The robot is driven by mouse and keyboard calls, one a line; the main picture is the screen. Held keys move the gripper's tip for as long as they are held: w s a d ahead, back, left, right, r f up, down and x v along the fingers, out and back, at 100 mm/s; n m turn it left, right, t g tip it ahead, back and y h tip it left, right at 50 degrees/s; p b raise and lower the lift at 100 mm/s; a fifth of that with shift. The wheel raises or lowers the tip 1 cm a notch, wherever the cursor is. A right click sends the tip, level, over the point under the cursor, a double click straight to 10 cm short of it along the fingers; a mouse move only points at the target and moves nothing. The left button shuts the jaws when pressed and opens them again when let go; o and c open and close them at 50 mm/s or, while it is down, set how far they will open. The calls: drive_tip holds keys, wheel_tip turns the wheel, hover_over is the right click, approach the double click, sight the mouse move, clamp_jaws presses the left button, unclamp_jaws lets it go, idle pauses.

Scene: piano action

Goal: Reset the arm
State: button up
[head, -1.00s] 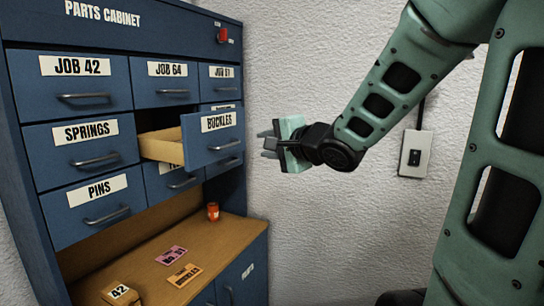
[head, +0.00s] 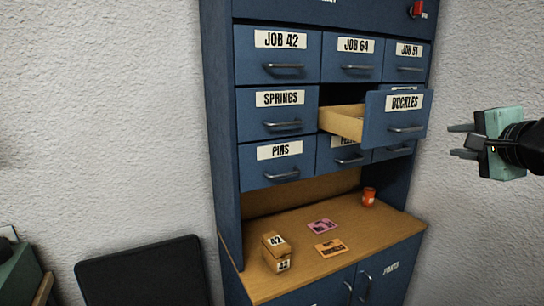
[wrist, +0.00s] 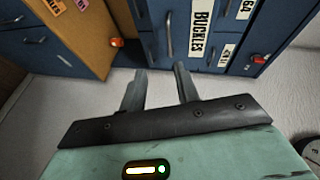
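My gripper (head: 463,141) is at the right of the head view, to the right of the open BUCKLES drawer (head: 398,121) and apart from it. Its two fingers are spread with nothing between them. In the wrist view my gripper (wrist: 160,88) also shows two parted, empty fingers, with the BUCKLES drawer front (wrist: 203,28) beyond them. The drawer is pulled out from the blue parts cabinet (head: 222,130), and part of its wooden side shows. Its contents are mostly hidden.
Two small boxes marked 42 (head: 275,252), a pink card (head: 322,226), an orange card (head: 331,248) and an orange cup (head: 369,196) are on the wooden counter (head: 290,277). A black panel (head: 140,275) stands at lower left. Open space surrounds my gripper.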

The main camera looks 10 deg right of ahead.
drive_tip(key=s+a+f+n+g+y+b, duration=0.1)
drive_tip(key=s+a+f+n+g, duration=0.15)
drive_tip(key=a+f+n, duration=0.45)
drive_tip(key=s+a+f+n+g+y+b, duration=0.1)
drive_tip(key=a+f+n+g, duration=0.3)
drive_tip(key=a+f, duration=0.45)
drive_tip(key=s+a+f+n+g, duration=0.3)
drive_tip(key=s+a+n, duration=0.3)
drive_tip(key=s, duration=0.3)
drive_tip(key=s+a+f+n+g, duration=0.4)
drive_tip(key=s+n, duration=0.3)
drive_tip(key=s, duration=0.3)
drive_tip(key=shift+a+f+g+h+b, duration=0.3)
drive_tip(key=shift+a+g+b, duration=0.15)
drive_tip(key=shift+a+g, duration=0.45)
drive_tip(key=shift+o, duration=0.3)
